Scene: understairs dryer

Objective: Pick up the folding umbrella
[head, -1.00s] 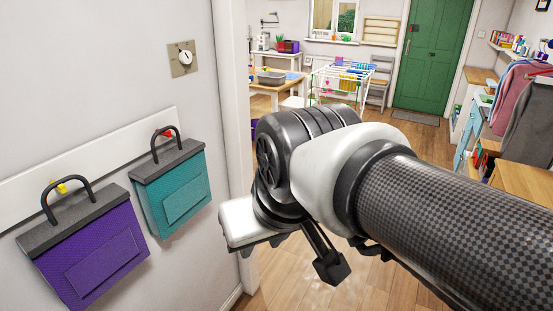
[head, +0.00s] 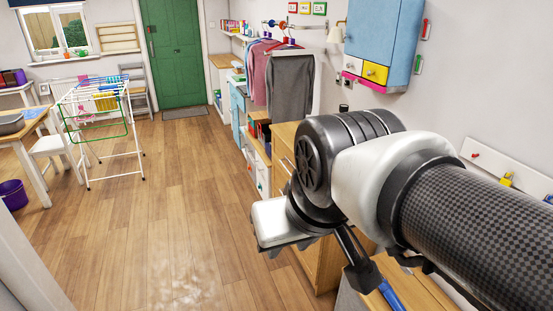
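I cannot pick out the folding umbrella for certain in the head view. My gripper (head: 358,272) is at the lower middle right, at the end of my arm. One dark finger shows, pointing down. The rest of the gripper is hidden, so I cannot tell whether it is open or shut. Just below the dark finger is part of a blue rod-like thing (head: 390,295); I cannot tell what it is, or whether the finger touches it.
A wooden cabinet (head: 326,262) stands behind my gripper. A blue wall cupboard (head: 384,38) and a peg rail (head: 522,178) are at right. A drying rack (head: 108,128) and a bucket (head: 13,194) are at left. The middle floor (head: 190,190) is clear.

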